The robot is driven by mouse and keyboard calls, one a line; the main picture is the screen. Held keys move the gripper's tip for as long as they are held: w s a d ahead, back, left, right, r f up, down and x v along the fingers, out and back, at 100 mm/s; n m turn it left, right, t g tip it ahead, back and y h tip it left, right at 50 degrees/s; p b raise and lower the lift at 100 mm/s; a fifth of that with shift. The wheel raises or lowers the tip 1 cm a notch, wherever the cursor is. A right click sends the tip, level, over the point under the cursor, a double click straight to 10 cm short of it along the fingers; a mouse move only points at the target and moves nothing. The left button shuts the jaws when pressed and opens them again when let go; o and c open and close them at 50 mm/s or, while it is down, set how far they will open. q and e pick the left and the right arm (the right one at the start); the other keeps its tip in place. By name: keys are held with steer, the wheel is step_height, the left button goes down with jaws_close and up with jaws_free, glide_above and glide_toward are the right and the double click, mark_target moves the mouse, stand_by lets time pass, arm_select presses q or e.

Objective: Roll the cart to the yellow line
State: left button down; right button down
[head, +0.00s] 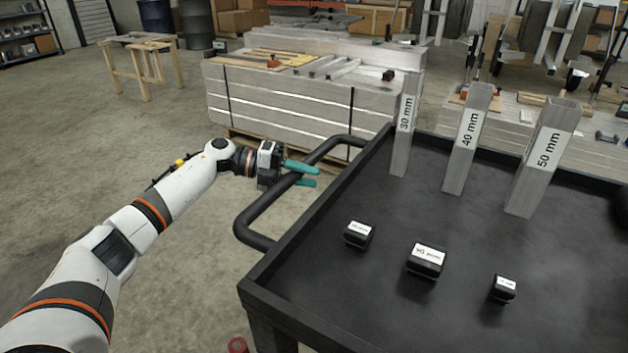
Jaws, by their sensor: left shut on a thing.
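The cart is a black tray-topped trolley whose rim (300,322) fills the right side of the head view. Its black tubular handle (257,222) sticks out from the left edge. My left gripper (303,174) has its two teal fingers around the far part of the handle and is shut on it. On the tray stand three upright square metal tubes marked 30 mm (402,130), 40 mm (466,140) and 50 mm (539,160). Three small black labelled caps (358,235) lie in front of them. No yellow line shows on the floor. My right gripper is not in view.
A strapped stack of aluminium profiles (285,110) stands behind the handle. Another low stack with tools lies behind the tubes. A wooden trestle (140,62) and dark drums (196,22) stand at the back left. The concrete floor (80,140) on the left is clear.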

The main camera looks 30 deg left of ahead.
arm_select(q)
steer(key=shift+a, duration=0.75)
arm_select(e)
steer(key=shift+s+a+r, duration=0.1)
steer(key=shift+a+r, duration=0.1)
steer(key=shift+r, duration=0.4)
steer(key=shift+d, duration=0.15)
arm_select(q)
steer(key=c, duration=1.5)
jaws_free()
steer(key=shift+a, duration=0.1)
steer(key=o, duration=0.3)
steer(key=shift+a, duration=0.15)
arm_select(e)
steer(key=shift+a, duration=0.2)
arm_select(q)
steer(key=shift+o, duration=0.2)
steer(key=v, duration=1.2)
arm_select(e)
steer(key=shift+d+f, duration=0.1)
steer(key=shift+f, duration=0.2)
